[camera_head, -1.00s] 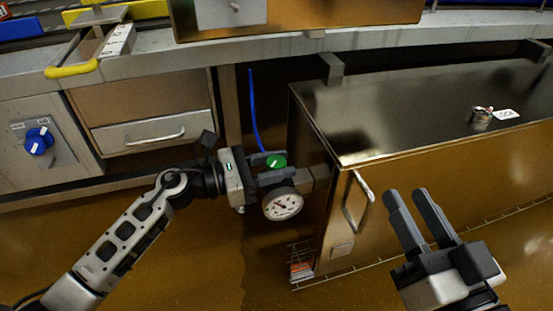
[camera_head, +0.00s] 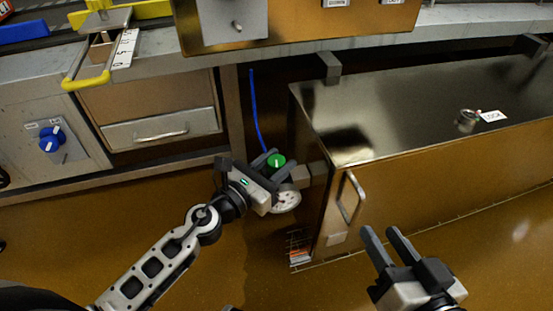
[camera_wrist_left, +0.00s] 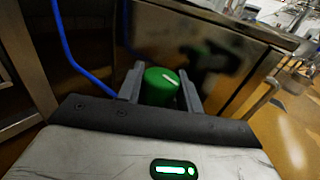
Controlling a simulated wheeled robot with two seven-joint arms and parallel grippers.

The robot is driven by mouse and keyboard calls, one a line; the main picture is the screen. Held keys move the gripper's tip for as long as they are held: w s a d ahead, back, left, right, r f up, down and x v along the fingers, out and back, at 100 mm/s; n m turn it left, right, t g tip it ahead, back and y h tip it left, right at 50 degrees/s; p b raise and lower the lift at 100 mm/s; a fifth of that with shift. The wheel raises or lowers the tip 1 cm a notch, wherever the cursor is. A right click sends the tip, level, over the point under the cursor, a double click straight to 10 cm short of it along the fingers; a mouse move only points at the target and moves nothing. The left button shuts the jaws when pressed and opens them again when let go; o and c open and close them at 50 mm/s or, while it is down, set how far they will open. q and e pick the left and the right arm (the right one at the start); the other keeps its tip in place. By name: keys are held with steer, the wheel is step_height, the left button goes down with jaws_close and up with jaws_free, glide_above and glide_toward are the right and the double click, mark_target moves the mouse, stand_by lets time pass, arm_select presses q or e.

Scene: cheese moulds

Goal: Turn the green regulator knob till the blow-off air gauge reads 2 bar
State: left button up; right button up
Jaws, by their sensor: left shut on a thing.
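The green regulator knob (camera_head: 277,161), with a white pointer line on top, sits between the fingers of my left gripper (camera_head: 275,164). In the left wrist view the fingers close on both sides of the green knob (camera_wrist_left: 161,87), and its white line points to the upper right. The round white gauge (camera_head: 287,199) is just below the knob; the gripper body partly covers its face, and I cannot read its needle. My right gripper (camera_head: 388,237) is open and empty in front of the steel cabinet.
The steel cabinet (camera_head: 400,110) stands right of the knob, with a vertical handle (camera_head: 350,197) and a small metal cup (camera_head: 467,120) on top. A blue hose (camera_head: 255,115) runs down behind the knob. A blue switch (camera_head: 51,139) is at far left. Floor in front is clear.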

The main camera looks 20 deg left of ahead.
stand_by(0.3)
arm_select(q)
steer(key=o, duration=1)
steer(key=shift+c, duration=0.2)
steer(key=v, duration=0.1)
steer(key=b+v, duration=0.1)
steer(key=v, duration=0.2)
steer(key=shift+s+a+f+b, duration=0.1)
steer(key=shift+s+f+b, duration=0.2)
steer(key=shift+s, duration=0.1)
steer(key=b, duration=0.4)
glide_toward(270, 171)
steer(key=s, duration=0.3)
steer(key=shift+s+a+r, duration=0.3)
steer(key=shift+s+a, duration=0.1)
steer(key=shift+a, duration=0.35)
arm_select(e)
steer(key=shift+w+a+r+n+t+y, duration=0.1)
steer(key=shift+w+r+t+y, duration=0.25)
steer(key=shift+r+t, duration=0.3)
steer(key=shift+w+r+n+t+y, duration=0.1)
steer(key=shift+w+r+t+y, duration=0.3)
steer(key=shift+r, duration=0.45)
steer(key=shift+w+a+r+n+t+y, duration=0.1)
steer(key=shift+w+r+t+y, duration=0.15)
steer(key=shift+r+t, duration=0.45)
